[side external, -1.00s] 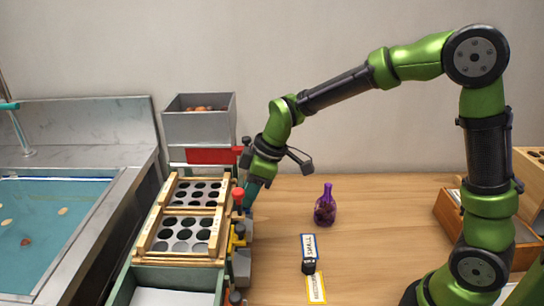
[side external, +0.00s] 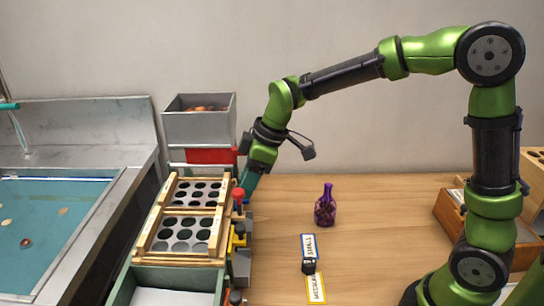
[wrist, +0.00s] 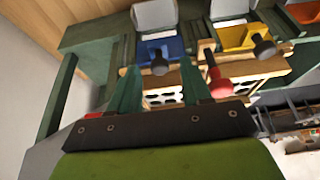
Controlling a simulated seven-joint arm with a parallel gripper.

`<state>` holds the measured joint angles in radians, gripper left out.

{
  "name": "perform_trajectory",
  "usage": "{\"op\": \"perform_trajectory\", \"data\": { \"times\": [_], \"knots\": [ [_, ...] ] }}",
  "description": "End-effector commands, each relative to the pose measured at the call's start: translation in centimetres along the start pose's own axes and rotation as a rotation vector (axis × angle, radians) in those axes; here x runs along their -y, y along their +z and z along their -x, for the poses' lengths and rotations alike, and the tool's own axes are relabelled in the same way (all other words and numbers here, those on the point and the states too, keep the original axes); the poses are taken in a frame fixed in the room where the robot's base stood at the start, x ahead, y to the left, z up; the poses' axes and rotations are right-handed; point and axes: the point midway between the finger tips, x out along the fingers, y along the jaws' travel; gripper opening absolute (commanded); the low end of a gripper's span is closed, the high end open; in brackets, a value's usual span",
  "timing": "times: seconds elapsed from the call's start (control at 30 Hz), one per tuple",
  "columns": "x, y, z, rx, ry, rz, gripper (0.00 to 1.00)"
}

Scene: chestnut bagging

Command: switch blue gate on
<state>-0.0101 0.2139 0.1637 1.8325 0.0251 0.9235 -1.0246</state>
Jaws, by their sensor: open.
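The blue gate (wrist: 162,48) shows in the wrist view, in front of a pale chute on the green frame. A red knob (wrist: 220,88) is just right of the right finger. In the side view my gripper (side external: 247,189) is above the row of gates, close to the red knob (side external: 238,194). The blue gate is not clear there.
A yellow gate (wrist: 237,37) with a black knob is right of the blue one, and an orange gate (wrist: 306,12) lies beyond. Wooden sorting trays (side external: 150,228) sit left of the gates.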

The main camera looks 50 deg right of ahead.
Motion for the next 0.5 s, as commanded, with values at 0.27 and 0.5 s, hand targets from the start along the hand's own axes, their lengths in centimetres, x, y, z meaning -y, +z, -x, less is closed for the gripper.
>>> {"op": "perform_trajectory", "data": {
  "times": [0.27, 0.5],
  "knots": [
    [-0.1, -0.1, 3.6, -0.004, 0.005, 0.000, 0.48],
    [-0.1, -0.1, 9.6, -0.005, 0.006, -0.001, 0.48]
  ]
}}
